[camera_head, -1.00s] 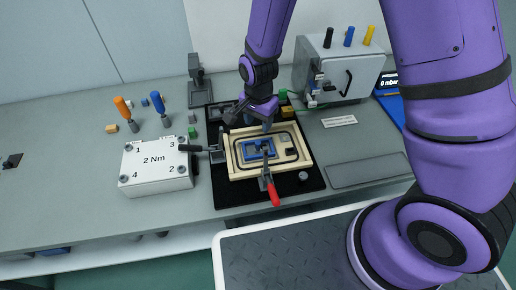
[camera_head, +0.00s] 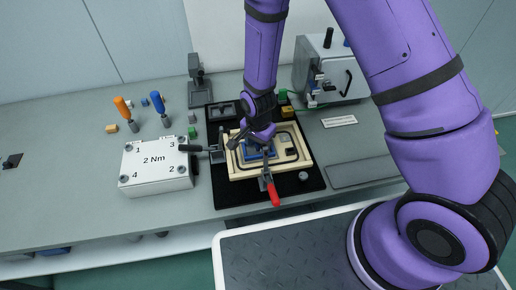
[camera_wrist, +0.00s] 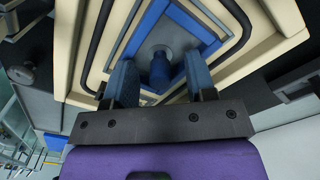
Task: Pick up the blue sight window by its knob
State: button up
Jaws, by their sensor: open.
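The blue sight window (camera_head: 252,154) lies in the cream panel fixture (camera_head: 292,161) on a black mat. In the wrist view the sight window's blue frame (camera_wrist: 191,26) surrounds a grey pane, and its blue knob (camera_wrist: 160,68) stands up from the middle. My gripper (camera_wrist: 160,82) is open. Its two blue fingers stand on either side of the knob in the wrist view, with gaps visible on both sides. In the head view my gripper (camera_head: 258,142) is low over the sight window and hides much of it and the knob.
A toggle clamp with a red handle (camera_head: 273,193) stands at the panel's front edge, and another dark clamp (camera_head: 203,149) at its left. A white 2 Nm block (camera_head: 155,165) is on the left. A grey cabinet (camera_head: 328,70) stands behind right.

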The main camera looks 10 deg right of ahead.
jog(key=shift+c, duration=0.2)
grip_shut()
jog(key=shift+r, duration=0.15)
